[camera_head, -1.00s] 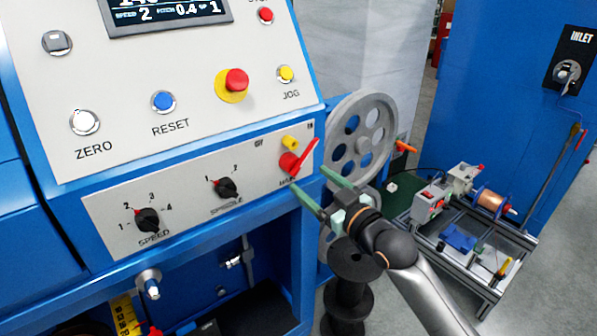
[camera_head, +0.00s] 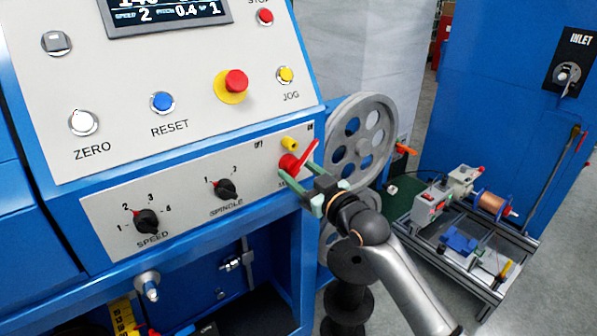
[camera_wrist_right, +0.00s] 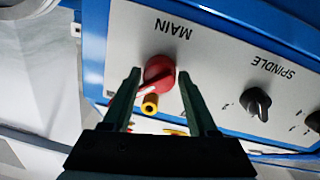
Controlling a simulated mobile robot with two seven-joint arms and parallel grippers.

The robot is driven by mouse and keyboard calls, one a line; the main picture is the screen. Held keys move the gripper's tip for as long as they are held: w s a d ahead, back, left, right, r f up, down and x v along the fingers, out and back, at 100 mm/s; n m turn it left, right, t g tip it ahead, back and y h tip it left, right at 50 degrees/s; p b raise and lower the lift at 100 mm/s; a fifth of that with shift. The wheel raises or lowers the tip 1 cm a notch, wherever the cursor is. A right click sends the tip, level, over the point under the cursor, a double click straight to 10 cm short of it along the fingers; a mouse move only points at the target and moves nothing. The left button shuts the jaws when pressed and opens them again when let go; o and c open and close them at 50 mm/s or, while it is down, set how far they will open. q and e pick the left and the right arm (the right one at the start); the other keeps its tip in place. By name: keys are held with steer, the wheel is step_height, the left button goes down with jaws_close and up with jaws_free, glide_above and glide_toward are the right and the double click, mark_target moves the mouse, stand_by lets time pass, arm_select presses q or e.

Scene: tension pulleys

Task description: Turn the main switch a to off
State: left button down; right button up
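The main switch (camera_head: 289,164) is a red knob with a red lever at the right end of the lower panel. Its lever slants up and right toward a small label I cannot read clearly; an OFF label sits to its upper left. My right gripper (camera_head: 297,173) is open at the switch, coming from the lower right. In the right wrist view the red knob (camera_wrist_right: 160,74) lies between the two spread fingertips, with visible gaps; contact cannot be told. A yellow peg (camera_head: 290,144) sits just above the knob. My left gripper is not in view.
The spindle knob (camera_head: 226,189) and speed knob (camera_head: 148,221) are left on the same panel. Above are the red emergency button (camera_head: 235,82) and yellow jog button (camera_head: 286,74). A grey spoked wheel (camera_head: 360,140) stands close to the right, behind my gripper.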

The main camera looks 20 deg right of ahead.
jaws_close()
stand_by(0.6)
